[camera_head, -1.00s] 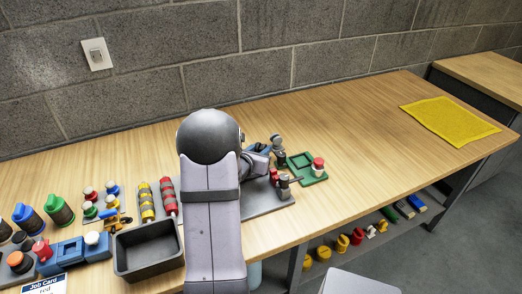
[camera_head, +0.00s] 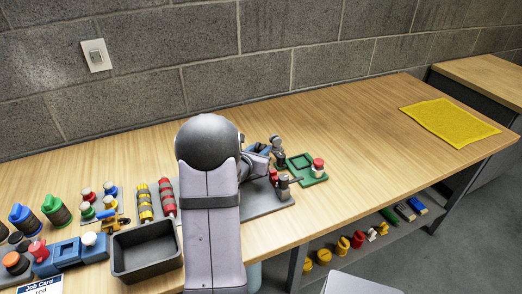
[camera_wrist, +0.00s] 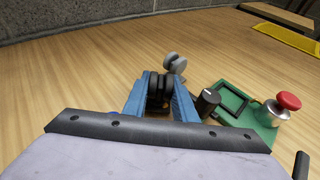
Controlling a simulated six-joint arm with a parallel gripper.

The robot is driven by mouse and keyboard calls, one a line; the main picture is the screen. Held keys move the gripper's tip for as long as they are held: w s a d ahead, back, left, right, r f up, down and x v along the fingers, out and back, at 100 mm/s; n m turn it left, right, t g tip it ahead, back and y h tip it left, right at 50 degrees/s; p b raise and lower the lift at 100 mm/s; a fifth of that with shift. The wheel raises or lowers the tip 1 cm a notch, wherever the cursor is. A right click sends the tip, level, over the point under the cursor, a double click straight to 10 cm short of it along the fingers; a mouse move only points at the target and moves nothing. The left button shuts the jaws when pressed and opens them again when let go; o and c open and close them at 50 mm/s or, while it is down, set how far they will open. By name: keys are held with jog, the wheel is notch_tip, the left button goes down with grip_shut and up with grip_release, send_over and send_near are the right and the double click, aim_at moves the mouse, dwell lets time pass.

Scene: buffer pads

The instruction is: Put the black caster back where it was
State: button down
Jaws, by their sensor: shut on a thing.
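My gripper (camera_wrist: 158,82) has two blue fingers shut on the black caster (camera_wrist: 158,92), seen in the wrist view with its dark round wheels between them. In the head view my gripper (camera_head: 258,158) is partly covered by my arm, and the caster is not clearly visible there. A green tray (camera_head: 293,159) with square recesses lies to the right of my gripper; it also shows in the wrist view (camera_wrist: 222,86). I cannot tell from these frames whether the caster touches the surface below.
A grey knobbed piece (camera_wrist: 175,63) stands just beyond my gripper, and a dark cylindrical piece (camera_wrist: 207,102) stands right of it. A red-topped piece (camera_head: 317,167) is on the green tray. A black bin (camera_head: 146,249) stands left. The table toward the yellow mat (camera_head: 450,120) is clear.

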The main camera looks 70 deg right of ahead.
aim_at(258, 151)
jog(key=shift+s+a+f+y, duration=0.15)
jog(key=shift+a+f, duration=0.1)
jog(key=shift+f, duration=0.4)
jog(key=shift+a+f+y, duration=0.15)
jog(key=shift+a+f, duration=0.1)
jog(key=shift+f, duration=0.35)
jog(key=c, duration=1.4)
grip_release()
jog(key=shift+a, duration=0.1)
jog(key=shift+a+r, duration=0.3)
jog(key=shift+a, duration=0.1)
jog(key=v, duration=0.2)
jog(key=r+v, duration=0.1)
jog(key=v, duration=0.1)
jog(key=p+v, duration=0.1)
jog(key=v, duration=0.1)
jog(key=shift+w+d+r, duration=0.1)
jog(key=shift+w+r, duration=0.15)
jog(key=shift+s+r, duration=0.1)
jog(key=shift+r, duration=0.25)
jog(key=shift+r, duration=0.1)
